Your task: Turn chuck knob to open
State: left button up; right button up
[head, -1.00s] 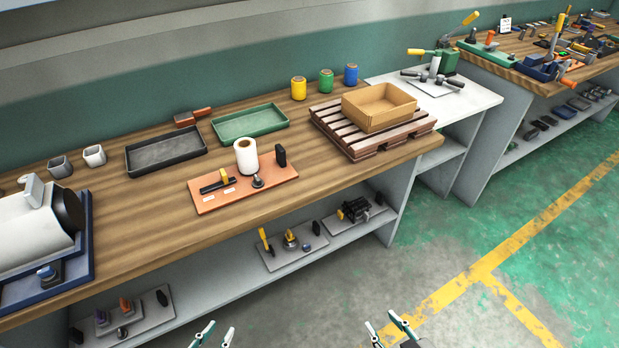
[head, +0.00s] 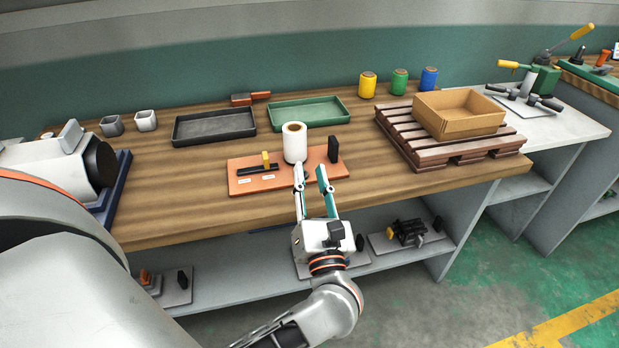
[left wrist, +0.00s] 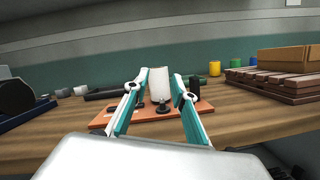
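An orange board (head: 246,184) on the wooden bench carries a white roll (head: 294,143), a black bar with a yellow slider (head: 265,161) and an upright black block (head: 333,149). A small dark knob (left wrist: 163,111) stands on the board in front of the roll in the left wrist view. In the head view my gripper mostly hides it. My left gripper (head: 311,171) is open at the board's front edge, its fingers pointing toward the roll. In the left wrist view the knob and roll appear between its fingers (left wrist: 160,78). My right gripper is out of view.
Black tray (head: 213,126) and green tray (head: 309,113) lie behind the board. A pallet (head: 470,149) with a cardboard box (head: 458,113) stands to the right. A white machine (head: 60,160) is at left. Bare bench top lies between the board and pallet.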

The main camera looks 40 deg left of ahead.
aim_at(311, 205)
pick_arm(q)
jog(key=f+n+g, duration=0.1)
jog(key=f, duration=0.1)
jog(key=f+n+g, duration=0.1)
jog(key=f+n, duration=0.1)
jog(key=w+f+n+g+b, duration=0.1)
jog(key=f, duration=0.1)
jog(key=shift+a+n+h, duration=0.3)
jog(key=shift+h, duration=0.1)
jog(key=shift+w+a+f, duration=0.1)
jog(key=shift+a, duration=0.05)
jog(key=shift+g, duration=0.3)
jog(key=x, duration=0.7)
jog(key=shift+w+a, duration=0.15)
grip_shut()
